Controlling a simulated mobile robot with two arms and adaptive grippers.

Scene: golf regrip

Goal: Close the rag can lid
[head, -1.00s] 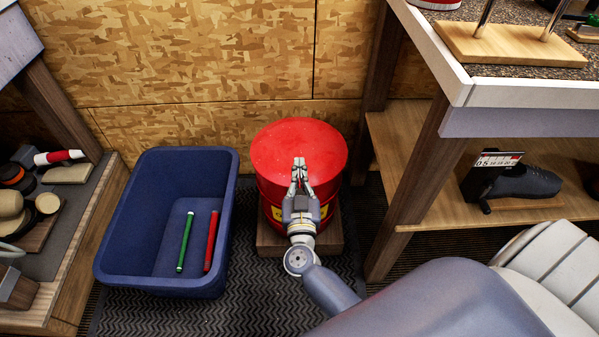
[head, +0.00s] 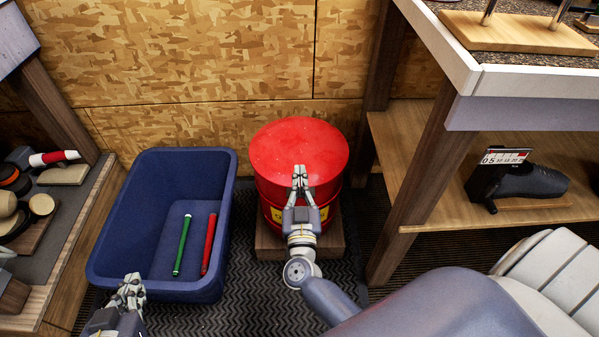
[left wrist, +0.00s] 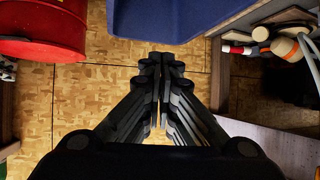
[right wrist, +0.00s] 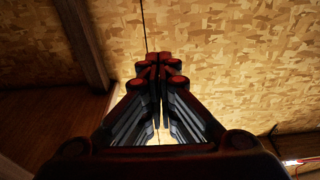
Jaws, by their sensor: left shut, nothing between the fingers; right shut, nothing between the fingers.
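The rag can is a red drum (head: 268,190) on a low wooden block in the head view. Its red lid (head: 300,142) lies flat over the top, and no gap shows. My right gripper (head: 300,170) is shut and empty, in front of and over the lid's near edge; I cannot tell if it touches. In the right wrist view its fingers (right wrist: 159,65) are together before the wall. My left gripper (head: 132,282) is shut and empty at the blue bin's near rim. The left wrist view shows its fingers (left wrist: 161,62) together, with the red drum (left wrist: 40,25) at upper left.
A blue bin (head: 105,245) stands left of the can, holding a green grip (head: 182,245) and a red grip (head: 209,244). A wooden shelf (head: 470,165) with a dark shoe (head: 532,182) stands at right. A wooden wall (head: 200,60) is behind the can.

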